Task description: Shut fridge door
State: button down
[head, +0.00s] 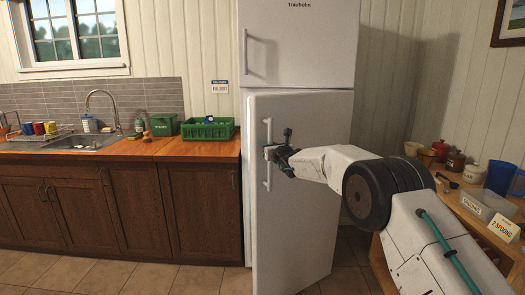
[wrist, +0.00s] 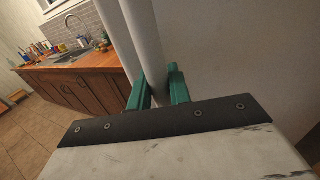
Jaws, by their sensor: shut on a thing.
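The fridge (head: 300,40) is white, with a small upper door that looks closed. Its tall lower door (head: 310,230) stands slightly ajar, its left, handle-side edge out towards me and its right side at the hinge. A pale vertical bar handle (head: 268,129) is on the left part of this door. My gripper (head: 270,153) is shut on the handle at about mid-height. In the wrist view, the handle (wrist: 145,40) runs between the green fingers of my gripper (wrist: 160,92). The fridge's inside is hidden.
A wooden counter (head: 120,149) with a sink (head: 85,142) and a green crate (head: 208,130) stands left of the fridge. On the right, a wooden table (head: 455,195) holds jars, a blue cup (head: 499,177) and a clear tray (head: 488,204). Tiled floor (head: 130,275) lies open at front left.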

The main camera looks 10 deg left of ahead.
jog(key=shift+w+a+f, duration=0.15)
jog(key=shift+w+a, duration=0.1)
jog(key=shift+w, duration=0.1)
jog(key=shift+a, duration=0.1)
jog(key=c, duration=1.3)
grip_release()
jog(key=shift+v, duration=3.95)
jog(key=shift+a, duration=0.1)
